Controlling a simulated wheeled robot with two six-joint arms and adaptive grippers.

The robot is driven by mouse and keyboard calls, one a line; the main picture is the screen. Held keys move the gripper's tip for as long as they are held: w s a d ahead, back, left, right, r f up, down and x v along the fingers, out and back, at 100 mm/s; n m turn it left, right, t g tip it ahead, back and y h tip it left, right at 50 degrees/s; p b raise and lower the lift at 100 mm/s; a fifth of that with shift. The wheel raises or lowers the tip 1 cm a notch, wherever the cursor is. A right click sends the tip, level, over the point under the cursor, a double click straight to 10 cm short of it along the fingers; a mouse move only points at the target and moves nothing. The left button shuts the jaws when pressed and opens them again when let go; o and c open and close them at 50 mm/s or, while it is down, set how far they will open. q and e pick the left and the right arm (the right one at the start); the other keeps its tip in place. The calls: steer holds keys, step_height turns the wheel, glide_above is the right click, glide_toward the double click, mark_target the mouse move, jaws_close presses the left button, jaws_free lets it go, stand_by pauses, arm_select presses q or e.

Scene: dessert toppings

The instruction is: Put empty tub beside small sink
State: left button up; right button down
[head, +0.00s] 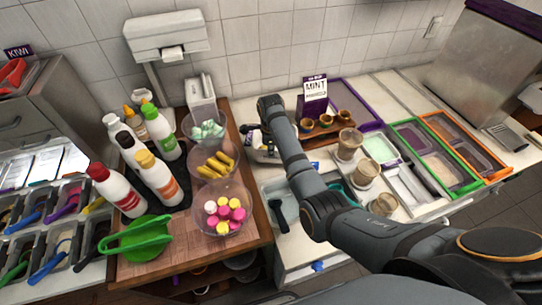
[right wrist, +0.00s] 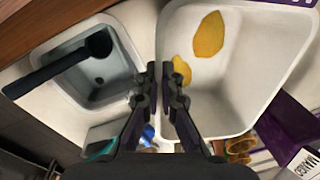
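The empty tub is a pale, steep-walled container (right wrist: 235,100) in the right wrist view, with two orange-yellow patches inside. In the head view a part of it (head: 262,156) shows behind my right arm. My right gripper (right wrist: 160,72) has its fingers close together on either side of the tub's rim and appears shut on it; in the head view my wrist hides the fingertips. The small sink (right wrist: 112,92) is a grey basin left of the tub in the right wrist view, with a dark scoop (right wrist: 60,70) across it; it also shows in the head view (head: 288,211). My left gripper is out of view.
A wooden counter (head: 150,268) at left holds bottles (head: 120,190), clear bowls of toppings (head: 222,208) and a green juicer (head: 135,240).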

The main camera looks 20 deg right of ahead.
step_height(320, 180, down, 4)
steer(key=shift+s+r+p, duration=0.1)
steer(key=shift+r+p, duration=0.15)
steer(key=shift+p, duration=0.05)
steer(key=shift+f, duration=0.15)
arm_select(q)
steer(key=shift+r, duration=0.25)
arm_select(e)
steer(key=shift+f, duration=0.1)
steer(key=c, duration=1.5)
jaws_free()
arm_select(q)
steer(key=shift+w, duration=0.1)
arm_select(e)
steer(key=shift+r, duration=0.35)
arm_select(q)
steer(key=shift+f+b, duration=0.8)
steer(key=shift+b, duration=0.1)
arm_select(e)
steer(key=r, duration=1.1)
steer(key=shift+s+a+r, duration=0.2)
steer(key=shift+s+r, duration=0.1)
steer(key=shift+s, duration=0.1)
